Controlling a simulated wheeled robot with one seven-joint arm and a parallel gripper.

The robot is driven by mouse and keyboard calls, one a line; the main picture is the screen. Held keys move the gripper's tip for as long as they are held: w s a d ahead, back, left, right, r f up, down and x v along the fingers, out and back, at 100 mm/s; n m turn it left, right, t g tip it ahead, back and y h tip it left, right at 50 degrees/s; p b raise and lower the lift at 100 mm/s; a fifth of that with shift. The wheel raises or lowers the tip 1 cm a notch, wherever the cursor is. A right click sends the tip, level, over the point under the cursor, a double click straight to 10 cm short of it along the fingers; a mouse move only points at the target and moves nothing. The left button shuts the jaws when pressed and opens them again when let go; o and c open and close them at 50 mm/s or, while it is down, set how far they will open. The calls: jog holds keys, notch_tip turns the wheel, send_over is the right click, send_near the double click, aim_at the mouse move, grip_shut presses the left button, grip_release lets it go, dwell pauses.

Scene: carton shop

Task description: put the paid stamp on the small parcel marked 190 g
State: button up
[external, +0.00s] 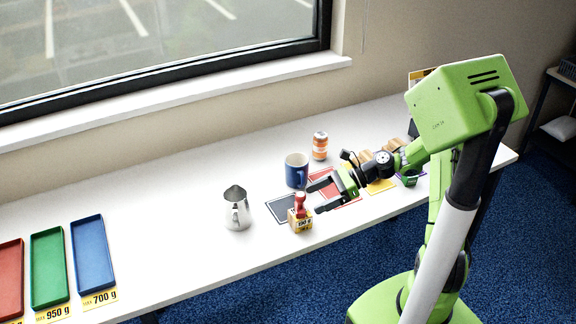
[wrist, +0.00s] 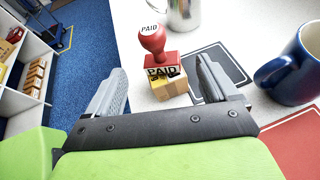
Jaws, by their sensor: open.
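The paid stamp (external: 300,202) has a red knob handle and a red base with a PAID label. It stands upright on top of the small cardboard parcel (external: 299,222), whose yellow label reads 190 g. In the wrist view the stamp (wrist: 154,45) rests on the parcel (wrist: 171,88), just beyond and between the fingertips. My gripper (external: 321,196) is open and empty, a little to the right of the stamp, its fingers pointing at it. In the wrist view the two fingers of my gripper (wrist: 160,78) are spread wide apart.
A metal pitcher (external: 237,213) stands left of the parcel. A blue mug (external: 296,171) and an orange can (external: 320,147) stand behind. A dark mat (external: 280,207) and a red mat (external: 350,198) lie nearby. Red, green (external: 48,268) and blue (external: 92,252) trays sit at far left.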

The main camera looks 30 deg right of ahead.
jog(key=p+v, duration=0.1)
jog(key=v, duration=0.5)
jog(key=s+d+r+n+t+h, duration=0.1)
jog(key=s+r+n+h, duration=0.4)
jog(key=s+n, duration=0.5)
jog(key=s+d+r+n+t+h, duration=0.1)
jog(key=s+d+r+n+h, duration=0.2)
jog(key=s+r+n+h, duration=0.3)
jog(key=s+n+h, duration=0.2)
jog(key=s+n, duration=0.3)
jog(key=shift+r+t, duration=0.15)
jog(key=shift+t, duration=0.15)
